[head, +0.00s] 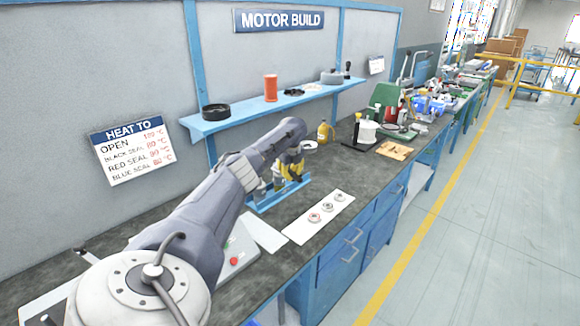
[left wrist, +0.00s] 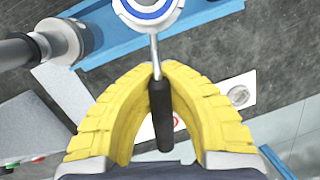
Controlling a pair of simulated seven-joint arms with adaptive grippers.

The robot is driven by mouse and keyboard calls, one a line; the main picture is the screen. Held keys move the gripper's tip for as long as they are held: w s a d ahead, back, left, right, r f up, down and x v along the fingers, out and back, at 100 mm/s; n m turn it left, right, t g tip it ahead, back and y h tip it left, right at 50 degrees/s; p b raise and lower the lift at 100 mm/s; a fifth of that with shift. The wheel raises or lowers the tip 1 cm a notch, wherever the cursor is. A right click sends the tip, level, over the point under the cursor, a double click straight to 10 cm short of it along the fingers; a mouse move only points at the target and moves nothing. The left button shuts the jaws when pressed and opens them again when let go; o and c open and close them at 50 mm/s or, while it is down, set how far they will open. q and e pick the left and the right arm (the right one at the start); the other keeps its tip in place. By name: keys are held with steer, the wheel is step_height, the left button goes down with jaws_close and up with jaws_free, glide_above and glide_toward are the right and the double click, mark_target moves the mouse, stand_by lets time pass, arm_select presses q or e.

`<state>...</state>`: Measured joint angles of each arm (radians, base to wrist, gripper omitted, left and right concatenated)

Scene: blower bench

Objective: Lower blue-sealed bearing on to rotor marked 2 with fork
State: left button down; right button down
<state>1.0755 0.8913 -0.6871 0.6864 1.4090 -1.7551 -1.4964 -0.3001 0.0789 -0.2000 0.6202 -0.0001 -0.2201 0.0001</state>
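In the left wrist view my left gripper (left wrist: 158,72) has its yellow fingers closed around the fork (left wrist: 160,112), at its black handle. The fork's metal shaft runs up to the blue-sealed bearing (left wrist: 150,10), partly cut off by the top edge. A grey shaft with a metal cylinder (left wrist: 68,40), seemingly a rotor, stands to the left, apart from the bearing. No number on it is readable. In the head view my left gripper (head: 290,168) is over the blue stand (head: 280,197); the bearing and fork cannot be made out there. My right gripper is not in view.
A white mat (head: 335,207) with several small rings lies right of the stand. A yellow bottle (head: 323,132) and a white spool (head: 366,132) stand further back.

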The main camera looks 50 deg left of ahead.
mark_target(301, 179)
arm_select(q)
steer(key=shift+d+f, duration=0.15)
stand_by(0.5)
steer(key=shift+s+d, duration=0.25)
steer(key=shift+d, duration=1.2)
steer(key=shift+s+d, duration=0.2)
steer(key=shift+d, duration=1.25)
steer(key=shift+d, duration=0.15)
steer(key=shift+d+v, duration=0.25)
steer(key=shift+v, duration=1.05)
steer(key=shift+d+v, duration=0.25)
steer(key=shift+v, duration=1.05)
steer(key=shift+w, duration=0.1)
steer(key=shift+d, duration=0.15)
